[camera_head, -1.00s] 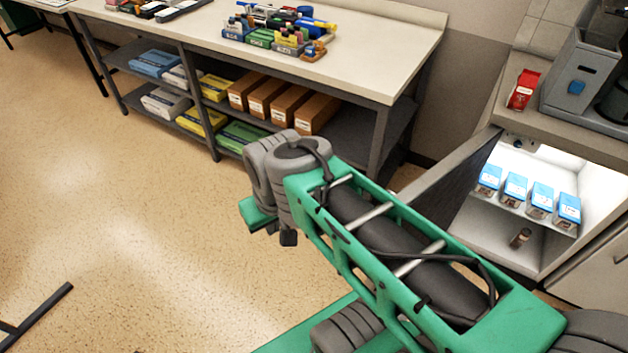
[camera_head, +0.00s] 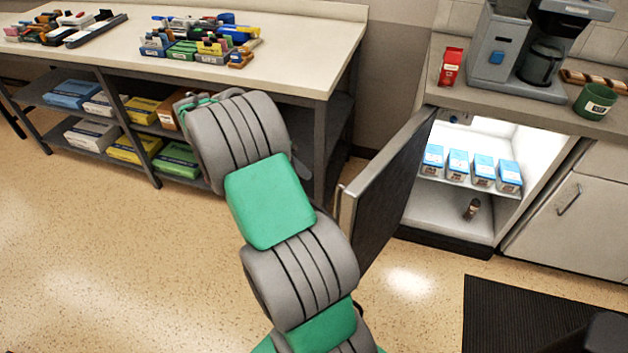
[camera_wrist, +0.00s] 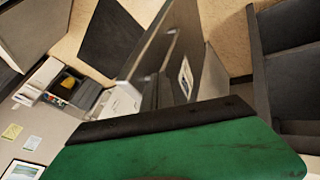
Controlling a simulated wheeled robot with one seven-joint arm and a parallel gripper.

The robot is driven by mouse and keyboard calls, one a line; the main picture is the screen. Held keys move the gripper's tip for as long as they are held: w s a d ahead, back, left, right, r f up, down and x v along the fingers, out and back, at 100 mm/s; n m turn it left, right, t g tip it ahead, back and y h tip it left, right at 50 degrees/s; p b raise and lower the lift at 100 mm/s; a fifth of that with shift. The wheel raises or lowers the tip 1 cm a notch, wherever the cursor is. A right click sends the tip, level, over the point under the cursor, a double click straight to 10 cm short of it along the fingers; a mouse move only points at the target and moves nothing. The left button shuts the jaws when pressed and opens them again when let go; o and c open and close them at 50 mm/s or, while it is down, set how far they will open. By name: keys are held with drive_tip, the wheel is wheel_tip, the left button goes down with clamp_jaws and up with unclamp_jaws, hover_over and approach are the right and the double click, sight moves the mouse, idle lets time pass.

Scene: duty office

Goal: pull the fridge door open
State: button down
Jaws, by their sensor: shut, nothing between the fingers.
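The fridge door (camera_head: 388,190) stands wide open in the head view, swung out to the left of the lit fridge interior (camera_head: 440,212). Its dark inner face shows, and its metal free edge points toward me. My arm rises left of the door, close to that edge in the picture; whether they touch I cannot tell. In the wrist view, the green and black gripper (camera_wrist: 165,122) fills the bottom, shut and empty. I see no handle between its fingers.
Blue-topped cartons (camera_head: 482,172) stand on the fridge shelf, with a small brown jar (camera_head: 472,208) below. A coffee machine (camera_head: 520,50), red packet (camera_head: 451,67) and green mug (camera_head: 594,102) stand on the counter. A workbench (camera_head: 290,65) is behind my arm. Floor is open at left.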

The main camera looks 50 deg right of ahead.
drive_tip(key=s+d+f+b, duration=0.1)
drive_tip(key=s+d+f, duration=0.2)
drive_tip(key=s+f, duration=0.3)
drive_tip(key=shift+s+d+f, duration=0.3)
drive_tip(key=shift+s, duration=0.6)
